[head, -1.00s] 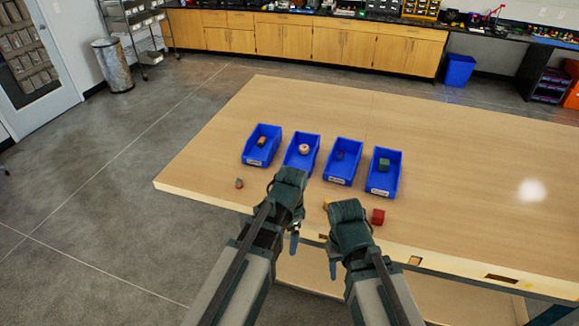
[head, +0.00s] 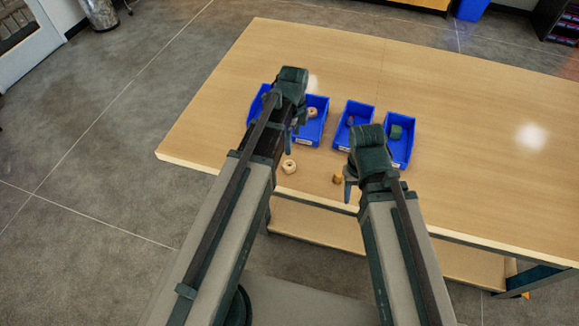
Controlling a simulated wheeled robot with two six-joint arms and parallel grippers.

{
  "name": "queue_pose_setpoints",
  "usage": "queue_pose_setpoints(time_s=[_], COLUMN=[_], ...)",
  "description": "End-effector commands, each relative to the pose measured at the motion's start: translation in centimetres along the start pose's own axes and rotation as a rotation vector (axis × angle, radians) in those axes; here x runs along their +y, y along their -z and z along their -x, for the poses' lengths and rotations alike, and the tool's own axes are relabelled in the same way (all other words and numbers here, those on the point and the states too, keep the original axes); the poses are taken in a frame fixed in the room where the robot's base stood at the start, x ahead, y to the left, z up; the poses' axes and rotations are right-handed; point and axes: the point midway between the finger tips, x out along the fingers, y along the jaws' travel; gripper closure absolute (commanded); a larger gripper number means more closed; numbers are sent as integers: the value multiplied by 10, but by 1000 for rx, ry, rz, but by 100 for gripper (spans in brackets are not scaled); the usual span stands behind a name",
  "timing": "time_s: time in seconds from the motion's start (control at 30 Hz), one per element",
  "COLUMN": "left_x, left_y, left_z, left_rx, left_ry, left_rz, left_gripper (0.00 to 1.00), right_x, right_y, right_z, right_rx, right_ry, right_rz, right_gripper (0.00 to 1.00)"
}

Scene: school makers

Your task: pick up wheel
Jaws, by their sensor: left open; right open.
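A pale wooden wheel (head: 289,166) with a centre hole lies on the table near its front edge. A similar wheel (head: 312,112) sits in the second blue bin from the left (head: 311,137). My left gripper (head: 292,138) is open, its fingers pointing down, just above the loose wheel in the picture and apart from it as far as I can tell. My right gripper (head: 349,186) is open, next to a small orange-tan block (head: 337,179) on the table. Nothing shows between either pair of fingers.
Two more blue bins stand to the right; the rightmost (head: 402,155) holds a green block (head: 395,131). The leftmost bin (head: 255,103) is mostly hidden behind my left arm. The wooden table (head: 480,130) is clear to the right.

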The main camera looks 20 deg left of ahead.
Motion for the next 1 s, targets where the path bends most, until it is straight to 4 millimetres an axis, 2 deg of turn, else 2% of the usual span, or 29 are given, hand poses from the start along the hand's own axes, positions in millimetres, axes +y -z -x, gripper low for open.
queue_pose_setpoints(time_s=[0.03, 0.4, 0.53, 0.77, 1.0], left_x=[0, 1, 1, 1, 6], left_y=[0, 0, -1, -1, -5], left_z=[-13, -66, -74, -75, -96], left_rx=[0, 0, 0, 0, 0], left_ry=[0, 0, 0, 0, 0], left_rz=[0, 1, 1, 1, 1], left_gripper=[8, 8, 8, 8, 8], right_x=[-1, -6, -7, -7, -9], right_y=[1, 4, 4, 4, 6], right_z=[-12, -65, -74, -74, -95], right_rx=[0, 0, 0, 0, 0], right_ry=[0, -2, -3, -3, -3], right_rz=[1, 11, 13, 13, 13], right_gripper=[50, 50, 50, 50, 50])
